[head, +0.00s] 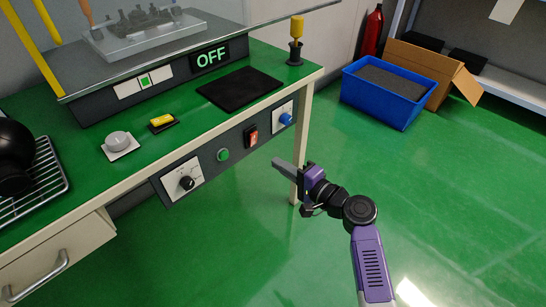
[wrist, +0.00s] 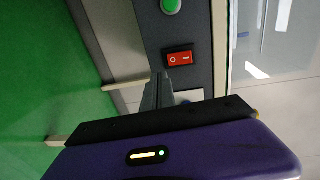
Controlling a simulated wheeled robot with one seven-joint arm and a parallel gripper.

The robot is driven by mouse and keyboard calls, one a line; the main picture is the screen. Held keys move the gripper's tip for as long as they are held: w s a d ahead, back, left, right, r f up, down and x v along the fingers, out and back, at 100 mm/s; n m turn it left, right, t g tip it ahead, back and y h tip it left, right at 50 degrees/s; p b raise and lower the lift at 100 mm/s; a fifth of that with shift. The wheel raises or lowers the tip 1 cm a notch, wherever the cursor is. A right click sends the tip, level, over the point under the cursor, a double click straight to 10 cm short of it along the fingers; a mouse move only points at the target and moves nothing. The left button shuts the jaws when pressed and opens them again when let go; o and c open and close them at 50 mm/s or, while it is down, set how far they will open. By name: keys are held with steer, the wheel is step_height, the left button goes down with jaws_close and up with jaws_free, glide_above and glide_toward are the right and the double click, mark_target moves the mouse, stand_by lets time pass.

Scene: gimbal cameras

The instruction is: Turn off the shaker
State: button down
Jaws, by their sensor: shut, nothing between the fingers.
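The shaker (head: 150,80) stands on the green bench at the back left, with a grey platform carrying equipment. Its black display (head: 209,58) reads "OFF". A small panel with a green square switch (head: 145,81) is on its front. A red rocker switch (head: 251,135) is on the bench's front panel, between a green button (head: 223,154) and a blue knob (head: 286,119). My gripper (head: 276,164) is shut and empty, in front of and below the panel. In the wrist view, its fingertips (wrist: 158,78) appear just below and left of the rocker switch (wrist: 179,58); contact is not visible.
A black knob (head: 187,183) is at the panel's left end. A grey button (head: 119,143), yellow switch (head: 162,121) and black mat (head: 239,89) are on the bench. A blue crate (head: 384,92) and cardboard box (head: 432,68) stand behind right. Green floor at right is clear.

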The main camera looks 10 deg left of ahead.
steer(key=s+d+f, duration=0.1)
steer(key=s+d, duration=0.3)
steer(key=d, duration=0.1)
steer(key=shift+p, duration=0.3)
steer(key=shift+d, duration=0.1)
